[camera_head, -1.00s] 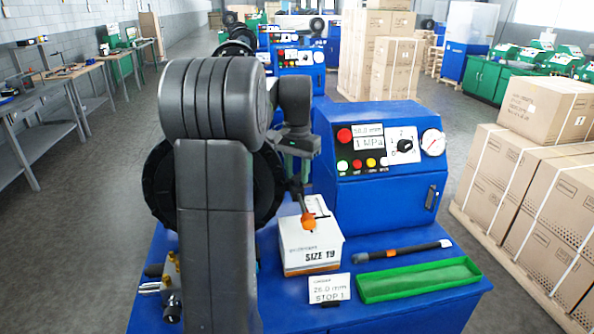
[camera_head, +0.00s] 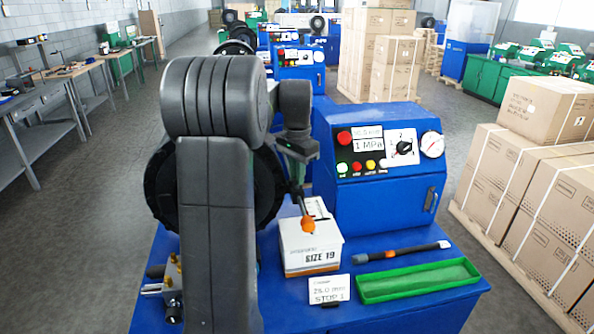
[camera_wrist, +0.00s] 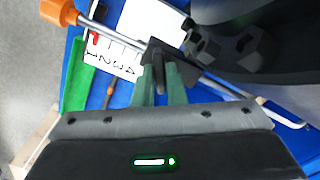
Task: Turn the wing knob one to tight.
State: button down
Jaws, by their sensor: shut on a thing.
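My gripper (camera_wrist: 160,75) is shut on a small dark wing piece, which I take to be wing knob one (camera_wrist: 155,50), on a metal rod (camera_wrist: 208,80). The fingers stand on either side of it and hide part of it. The rod has an orange end (camera_wrist: 62,12), which also shows in the head view (camera_head: 308,224). A white scale card (camera_wrist: 112,55) with numbers and a red mark lies beside the rod. In the head view my gripper (camera_head: 299,160) is behind the white SIZE 19 box, and the knob cannot be made out.
A dark lobed part (camera_wrist: 230,45) is close to the right of the fingers. The SIZE 19 box (camera_head: 310,246), a STOP 1 card (camera_head: 328,290), a green tray (camera_head: 418,280) and a black-and-orange tool (camera_head: 402,252) are on the blue bench. The blue control box (camera_head: 375,190) stands behind.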

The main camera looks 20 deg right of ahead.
jog(key=m, duration=0.6)
jog(key=shift+r+m, duration=0.1)
jog(key=shift+m, duration=0.2)
dwell(0.4)
jog(key=c, duration=1.5)
grip_release()
notch_tip(320, 180, up, 14)
jog(key=shift+f+b, duration=0.15)
jog(key=shift+b, duration=0.3)
